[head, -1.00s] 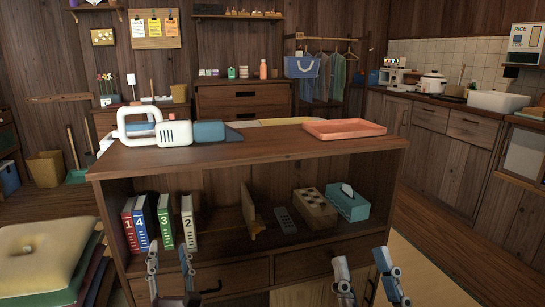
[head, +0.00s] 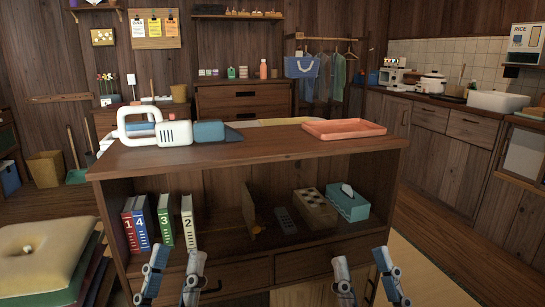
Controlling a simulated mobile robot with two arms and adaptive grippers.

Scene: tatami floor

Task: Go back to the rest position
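My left gripper (head: 179,256) is low in the head view, in front of the cabinet below the numbered binders. Its two fingers stand apart with nothing between them. My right gripper (head: 360,257) is low and right of centre, in front of the cabinet's drawers. Its fingers are also apart and empty. Both grippers point up in the picture, and the arms behind them are out of view.
A wooden cabinet (head: 330,149) stands close in front. Its shelf holds binders (head: 188,222), a brown box (head: 315,207) and a tissue box (head: 348,203). A handheld vacuum (head: 174,134) and an orange tray (head: 344,130) lie on top. Stacked cushions (head: 45,255) are at left.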

